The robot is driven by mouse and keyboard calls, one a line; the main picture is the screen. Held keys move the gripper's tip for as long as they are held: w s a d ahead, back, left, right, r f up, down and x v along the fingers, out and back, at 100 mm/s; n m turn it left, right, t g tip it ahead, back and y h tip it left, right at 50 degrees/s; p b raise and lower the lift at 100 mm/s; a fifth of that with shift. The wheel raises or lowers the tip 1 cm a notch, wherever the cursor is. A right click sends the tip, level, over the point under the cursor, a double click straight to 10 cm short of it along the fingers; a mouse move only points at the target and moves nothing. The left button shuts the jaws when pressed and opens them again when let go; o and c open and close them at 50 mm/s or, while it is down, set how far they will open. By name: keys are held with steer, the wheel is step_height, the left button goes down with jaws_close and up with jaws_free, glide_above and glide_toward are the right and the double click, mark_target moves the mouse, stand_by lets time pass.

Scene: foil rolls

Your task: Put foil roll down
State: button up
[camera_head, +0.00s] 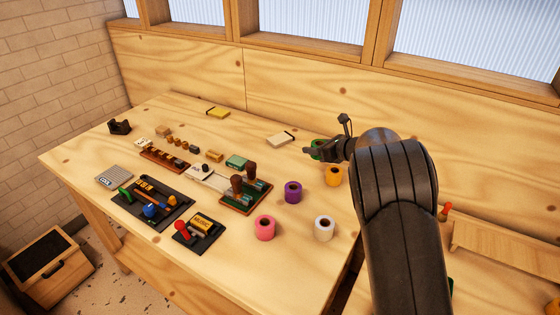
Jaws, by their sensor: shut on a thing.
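My gripper (312,151) is at the back right of the workbench, at the end of my dark arm. It is shut on a green foil roll (317,144), which is mostly hidden behind the fingers. I cannot tell whether the roll touches the bench top. An orange foil roll (333,177) stands just in front of it. A purple roll (292,192), a pink roll (265,228) and a white roll (324,229) stand upright nearer the front right edge.
The wooden workbench (120,139) holds a stamp rack (244,191), a dark tool tray (152,203), a small tray (198,229) and a pale box (281,139). A black tape dispenser (119,127) stands at the far left. The back of the bench has bare room.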

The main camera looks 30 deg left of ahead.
glide_above(293, 170)
steer(key=f, duration=0.5)
steer(key=shift+a, duration=0.25)
steer(key=shift+f, duration=1.95)
steer(key=shift+f, duration=0.1)
steer(key=o, duration=1)
steer(key=shift+o, duration=0.2)
steer(key=shift+d+r, duration=0.25)
steer(key=shift+r, duration=0.05)
steer(key=v, duration=1.1)
steer(key=shift+d+r, duration=0.1)
steer(key=shift+d, duration=0.05)
